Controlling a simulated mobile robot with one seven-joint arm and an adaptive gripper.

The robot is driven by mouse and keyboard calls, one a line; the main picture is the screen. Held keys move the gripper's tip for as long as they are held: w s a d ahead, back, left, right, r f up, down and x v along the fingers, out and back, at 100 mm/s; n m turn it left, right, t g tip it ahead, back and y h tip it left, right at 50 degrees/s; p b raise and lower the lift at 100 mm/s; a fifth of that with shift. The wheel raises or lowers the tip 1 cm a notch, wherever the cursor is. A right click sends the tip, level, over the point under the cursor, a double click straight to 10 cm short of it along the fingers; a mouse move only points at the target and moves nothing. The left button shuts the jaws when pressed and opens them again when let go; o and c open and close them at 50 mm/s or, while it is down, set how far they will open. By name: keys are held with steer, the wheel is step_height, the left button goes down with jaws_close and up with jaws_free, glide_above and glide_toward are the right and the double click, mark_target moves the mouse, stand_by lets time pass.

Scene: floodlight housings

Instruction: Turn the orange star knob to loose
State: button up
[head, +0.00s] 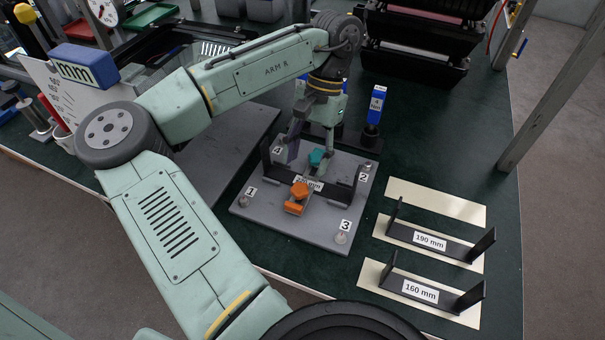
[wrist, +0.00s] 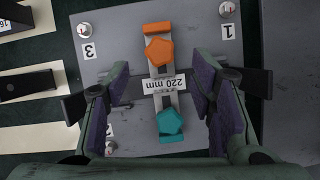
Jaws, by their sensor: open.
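The orange star knob (wrist: 159,50) sits on an orange clamp end at the top of the wrist view. It also shows at the front of the fixture in the head view (head: 299,190). A teal star knob (wrist: 170,121) sits at the other end of the same bar; in the head view it is just below my gripper (head: 306,150). My gripper (wrist: 158,92) is open and empty. Its purple-padded fingers stand either side of the bar, nearer the teal knob than the orange one. The black bracket labelled 220 mm (wrist: 148,88) crosses under the bar.
The grey plate (head: 268,218) has numbered corner posts. Brackets labelled 190 mm (head: 450,246) and 160 mm (head: 440,296) stand on cream strips to the right. A blue-topped tool (head: 376,106) stands behind the plate. The green table is clear between plate and strips.

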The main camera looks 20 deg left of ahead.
steer(key=v, duration=0.5)
steer(key=shift+w+r, duration=0.1)
steer(key=shift+r, duration=0.2)
